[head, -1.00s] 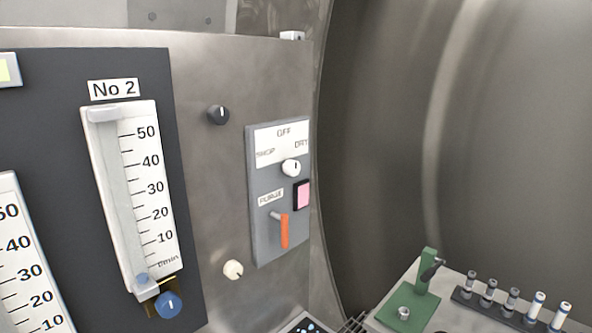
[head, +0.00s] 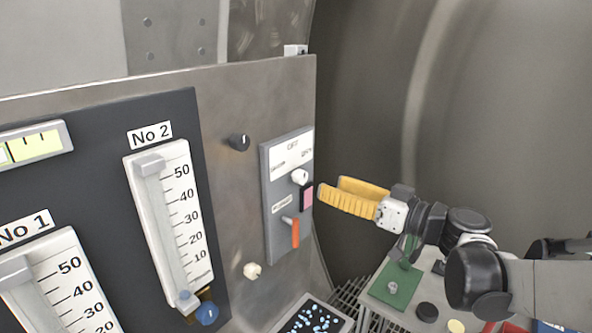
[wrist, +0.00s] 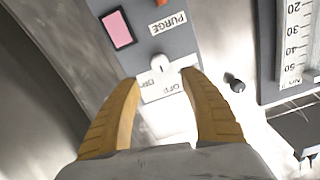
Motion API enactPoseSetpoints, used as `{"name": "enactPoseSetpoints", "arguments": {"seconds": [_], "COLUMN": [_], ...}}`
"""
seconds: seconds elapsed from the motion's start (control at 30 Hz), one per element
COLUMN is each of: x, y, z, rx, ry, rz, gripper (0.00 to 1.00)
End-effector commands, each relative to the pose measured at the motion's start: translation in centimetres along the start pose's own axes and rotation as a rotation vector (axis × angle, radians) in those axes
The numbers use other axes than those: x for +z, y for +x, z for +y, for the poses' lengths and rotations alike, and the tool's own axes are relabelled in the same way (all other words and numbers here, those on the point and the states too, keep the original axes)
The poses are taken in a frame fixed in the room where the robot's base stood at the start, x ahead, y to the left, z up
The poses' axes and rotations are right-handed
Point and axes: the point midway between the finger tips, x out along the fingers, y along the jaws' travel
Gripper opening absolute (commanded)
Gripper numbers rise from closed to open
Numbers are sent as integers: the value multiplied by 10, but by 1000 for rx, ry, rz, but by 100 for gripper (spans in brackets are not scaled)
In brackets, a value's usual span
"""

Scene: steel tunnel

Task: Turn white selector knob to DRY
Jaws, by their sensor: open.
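The white selector knob (head: 299,176) sits on a grey panel (head: 274,234) on the steel wall, below a white label plate with OFF at the top. In the wrist view the white knob (wrist: 158,67) shows upside down between and just beyond my fingertips, beside the label plate (wrist: 166,118). Its pointer mark is too small to read surely. My gripper (head: 328,190) has yellow fingers, is open and empty, and stands just right of the panel. In the wrist view my gripper (wrist: 160,82) spreads its fingers on either side of the knob, apart from it.
Below the knob are a pink square button (head: 307,196), a PURGE label and an orange lever (head: 295,232).

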Motion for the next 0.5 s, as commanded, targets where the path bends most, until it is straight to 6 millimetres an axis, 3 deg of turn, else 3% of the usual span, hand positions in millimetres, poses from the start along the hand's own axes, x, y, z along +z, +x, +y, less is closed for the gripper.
{"name": "enactPoseSetpoints", "arguments": {"seconds": [0.3, 0.5], "x": [3, 2], "y": [64, 90], "z": [-1, -1], "rx": [-4, -2], "ry": [2, 2], "rz": [-3, -4], "gripper": [52, 52]}}
